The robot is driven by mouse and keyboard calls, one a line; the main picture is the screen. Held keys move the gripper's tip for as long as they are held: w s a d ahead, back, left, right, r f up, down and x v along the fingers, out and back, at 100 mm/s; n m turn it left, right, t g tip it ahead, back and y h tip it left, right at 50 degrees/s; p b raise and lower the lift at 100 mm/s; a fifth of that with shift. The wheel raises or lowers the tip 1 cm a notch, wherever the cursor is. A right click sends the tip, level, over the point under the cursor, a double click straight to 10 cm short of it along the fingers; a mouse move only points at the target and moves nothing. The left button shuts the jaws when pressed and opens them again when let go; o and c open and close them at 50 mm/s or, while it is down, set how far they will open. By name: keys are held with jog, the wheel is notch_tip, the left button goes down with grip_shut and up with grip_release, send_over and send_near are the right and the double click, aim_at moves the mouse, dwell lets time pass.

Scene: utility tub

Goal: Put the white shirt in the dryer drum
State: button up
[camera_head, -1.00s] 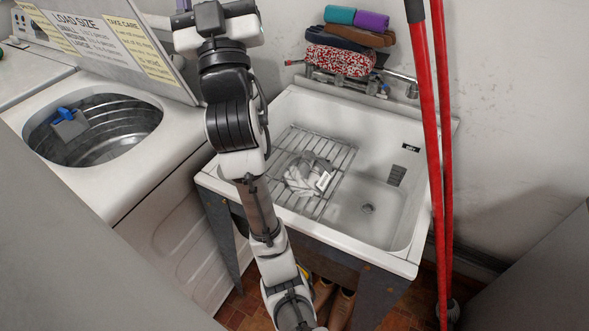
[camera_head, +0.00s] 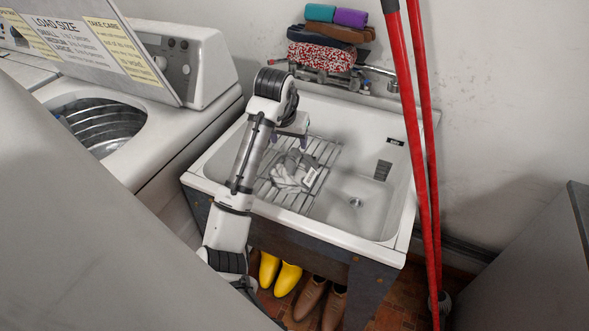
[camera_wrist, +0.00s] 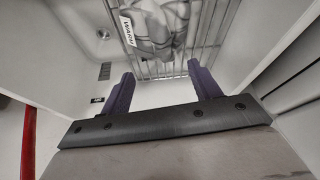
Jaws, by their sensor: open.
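The white shirt (camera_head: 292,172) lies crumpled on a wire rack (camera_head: 325,152) in the left part of the utility tub, with a small printed tag on it. It also shows at the top of the wrist view (camera_wrist: 158,25), against the rack bars. My gripper (camera_head: 290,140) is over the tub, just behind and above the shirt, apart from it. In the wrist view its two dark purple fingers (camera_wrist: 163,86) stand wide apart with nothing between them. The drum (camera_head: 105,125) is the round metal opening in the white machine at left; its left side is hidden by a grey panel.
The white tub (camera_head: 215,190) has a bare basin with a drain at right. Red poles (camera_head: 415,130) stand at its right front. Folded cloths (camera_head: 330,40) are stacked above the faucet. A raised lid (camera_head: 110,45) stands behind the drum. Yellow boots (camera_head: 278,272) are below.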

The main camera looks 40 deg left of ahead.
send_over(291, 157)
jog(key=s+d, duration=0.1)
jog(key=s, duration=0.1)
jog(key=f, duration=0.4)
jog(key=shift+w+d+f+p, duration=0.1)
jog(key=shift+w+f+p, duration=0.1)
jog(key=shift+f+p, duration=0.15)
jog(key=shift+p+x, duration=0.75)
jog(key=shift+x, duration=2)
jog(key=shift+s, duration=0.15)
jog(key=shift+c, duration=0.2)
grip_shut()
